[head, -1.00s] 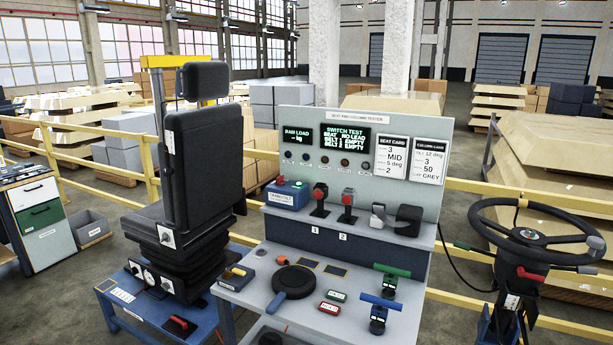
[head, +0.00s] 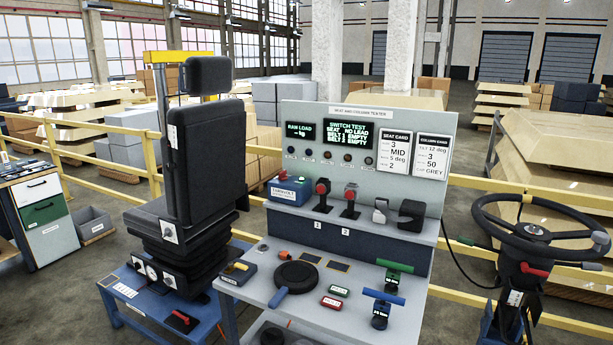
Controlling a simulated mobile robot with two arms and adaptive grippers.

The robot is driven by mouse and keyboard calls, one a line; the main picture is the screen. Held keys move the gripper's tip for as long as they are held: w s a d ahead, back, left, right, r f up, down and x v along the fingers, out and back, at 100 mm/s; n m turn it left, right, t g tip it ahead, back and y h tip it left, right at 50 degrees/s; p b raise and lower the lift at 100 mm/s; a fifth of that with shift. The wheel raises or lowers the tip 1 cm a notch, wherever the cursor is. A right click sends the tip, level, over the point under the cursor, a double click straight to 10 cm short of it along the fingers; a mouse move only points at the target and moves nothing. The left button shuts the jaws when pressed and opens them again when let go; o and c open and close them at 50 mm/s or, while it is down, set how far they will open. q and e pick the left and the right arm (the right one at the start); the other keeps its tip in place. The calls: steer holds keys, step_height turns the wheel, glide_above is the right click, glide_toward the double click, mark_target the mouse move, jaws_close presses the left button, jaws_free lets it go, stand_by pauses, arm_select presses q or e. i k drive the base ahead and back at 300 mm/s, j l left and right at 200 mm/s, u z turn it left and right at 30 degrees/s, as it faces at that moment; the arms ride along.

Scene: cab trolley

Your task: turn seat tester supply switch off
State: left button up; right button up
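A blue box (head: 287,194) with a white label stands at the panel's left foot. It has a red knob (head: 282,175) on top and a small green light (head: 299,180). It looks like the supply unit; its switch position is too small to tell. A row of small knobs or lamps (head: 326,159) runs under the displays. Neither of my grippers is in view.
Two red-topped devices (head: 322,195) and black buckle parts (head: 411,215) stand on the shelf. A round black pad (head: 296,274) and blue- and green-handled tools lie on the bench (head: 257,290). A black seat (head: 206,145) stands left, a steering wheel (head: 540,228) right.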

mark_target(282, 175)
steer(key=i+j+z, duration=0.15)
steer(key=z, duration=0.25)
steer(key=j+z, duration=0.2)
steer(key=z, duration=0.2)
steer(key=i+j+z, duration=0.15)
steer(key=j+z, duration=0.35)
steer(key=z, duration=0.25)
